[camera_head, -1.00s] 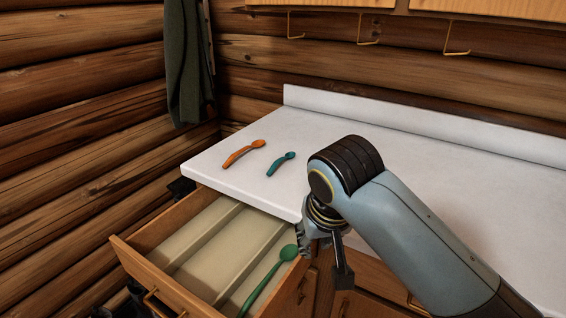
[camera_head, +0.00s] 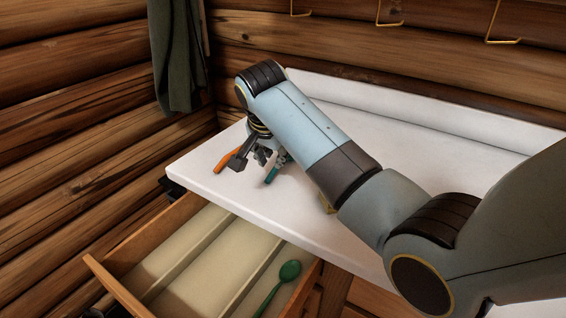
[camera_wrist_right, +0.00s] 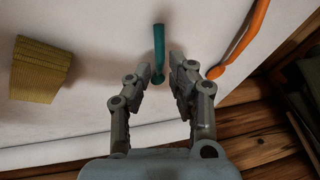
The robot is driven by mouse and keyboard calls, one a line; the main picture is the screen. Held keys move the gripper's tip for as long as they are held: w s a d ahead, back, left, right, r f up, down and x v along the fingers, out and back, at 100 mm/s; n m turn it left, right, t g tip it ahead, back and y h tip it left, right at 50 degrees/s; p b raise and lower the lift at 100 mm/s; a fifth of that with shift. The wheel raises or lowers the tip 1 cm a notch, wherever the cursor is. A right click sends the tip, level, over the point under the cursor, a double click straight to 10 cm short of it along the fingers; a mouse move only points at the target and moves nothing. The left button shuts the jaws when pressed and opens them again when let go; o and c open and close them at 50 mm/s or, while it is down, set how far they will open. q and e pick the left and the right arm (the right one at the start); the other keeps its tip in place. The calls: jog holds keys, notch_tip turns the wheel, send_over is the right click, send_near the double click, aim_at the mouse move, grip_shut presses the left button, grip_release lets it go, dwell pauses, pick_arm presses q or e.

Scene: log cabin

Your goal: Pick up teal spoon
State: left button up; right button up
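The teal spoon (camera_wrist_right: 159,47) lies on the white counter. In the right wrist view its lower end reaches between the fingertips of my right gripper (camera_wrist_right: 161,72), which are apart with a gap on either side of it. In the head view my right gripper (camera_head: 266,157) is low over the counter, and only part of the teal spoon (camera_head: 271,175) shows beside the fingers. The orange spoon (camera_wrist_right: 246,35) lies to the right of the gripper in the wrist view. It also shows partly in the head view (camera_head: 226,161). My left gripper is not in view.
An open drawer (camera_head: 150,253) with dividers juts out below the counter (camera_head: 330,236) and holds a green spoon (camera_head: 280,284). A yellow ridged block (camera_wrist_right: 40,70) sits on the counter. A dark cloth (camera_head: 177,60) hangs at the back left.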

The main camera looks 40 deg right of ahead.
aim_at(275, 169)
jog(key=shift+x, duration=0.9)
jog(key=x, duration=0.3)
jog(key=shift+w+d+f, duration=0.2)
jog(key=shift+d+f, duration=0.05)
jog(key=shift+d, duration=0.15)
jog(key=shift+w+f, duration=0.15)
jog(key=shift+f, duration=0.1)
jog(key=shift+d, duration=0.1)
jog(key=shift+c, duration=0.5)
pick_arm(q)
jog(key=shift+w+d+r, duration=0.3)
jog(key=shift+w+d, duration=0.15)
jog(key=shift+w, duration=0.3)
pick_arm(e)
grip_shut()
